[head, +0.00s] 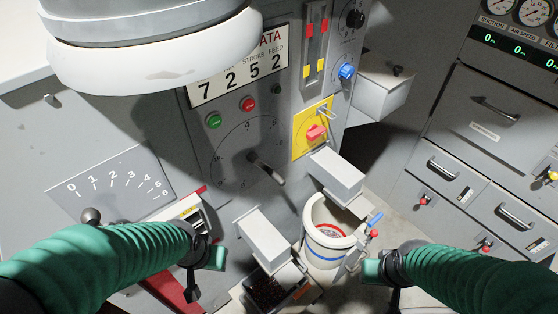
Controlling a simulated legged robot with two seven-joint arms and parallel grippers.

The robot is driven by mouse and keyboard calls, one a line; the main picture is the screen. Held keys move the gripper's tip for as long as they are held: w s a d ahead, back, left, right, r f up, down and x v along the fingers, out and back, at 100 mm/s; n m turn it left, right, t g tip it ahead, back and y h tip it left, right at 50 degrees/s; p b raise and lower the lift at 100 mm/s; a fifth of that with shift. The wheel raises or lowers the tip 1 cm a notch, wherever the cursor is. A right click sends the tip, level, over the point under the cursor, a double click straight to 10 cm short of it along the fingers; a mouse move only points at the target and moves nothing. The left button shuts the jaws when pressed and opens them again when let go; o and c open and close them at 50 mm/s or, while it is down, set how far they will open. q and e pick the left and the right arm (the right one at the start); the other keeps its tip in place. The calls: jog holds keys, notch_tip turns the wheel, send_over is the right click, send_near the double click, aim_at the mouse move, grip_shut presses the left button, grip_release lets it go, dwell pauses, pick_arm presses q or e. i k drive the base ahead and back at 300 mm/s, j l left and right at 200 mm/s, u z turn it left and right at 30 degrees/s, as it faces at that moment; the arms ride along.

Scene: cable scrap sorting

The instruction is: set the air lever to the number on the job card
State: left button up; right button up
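I see no lever clearly labelled air. A scale plate (112,186) numbered 0 to 6 is at the left, with a dark ball knob (90,215) below it. A round dial (248,150) at the centre carries a lever (267,170) pointing down right. My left gripper (206,262) is below the dial, near a small labelled box. My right gripper (382,272) is beside the white bucket. Both appear apart from the levers; their finger gaps are unclear.
Grey boxes (338,175) and (265,238) jut out above the bucket (328,240) and a dark bin (275,286). A drawer cabinet (490,150) stands right. Red and green buttons (214,121) sit under the plate.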

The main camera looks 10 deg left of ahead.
aim_at(90, 215)
jog(key=k+u, duration=0.3)
jog(key=k+j+u, duration=0.2)
jog(key=k+u, duration=0.15)
jog(key=k+j+u, duration=0.3)
jog(key=k, duration=0.15)
jog(key=l+u, duration=1.15)
jog(key=l, duration=0.2)
jog(key=k+l+u, duration=0.15)
jog(key=l+u, duration=0.25)
jog(key=k+l, duration=0.15)
jog(key=l, duration=0.25)
jog(key=k+l, duration=0.1)
jog(key=l, duration=0.3)
jog(key=k+l, duration=0.15)
jog(key=l, duration=0.2)
jog(key=k+l, duration=0.15)
jog(key=l, duration=0.25)
jog(key=k+l, duration=0.1)
jog(key=l, duration=0.3)
jog(key=k+l, duration=0.15)
jog(key=l, duration=0.25)
jog(key=k+l, duration=0.15)
jog(key=l, duration=0.2)
jog(key=k+l, duration=0.1)
jog(key=l, duration=0.3)
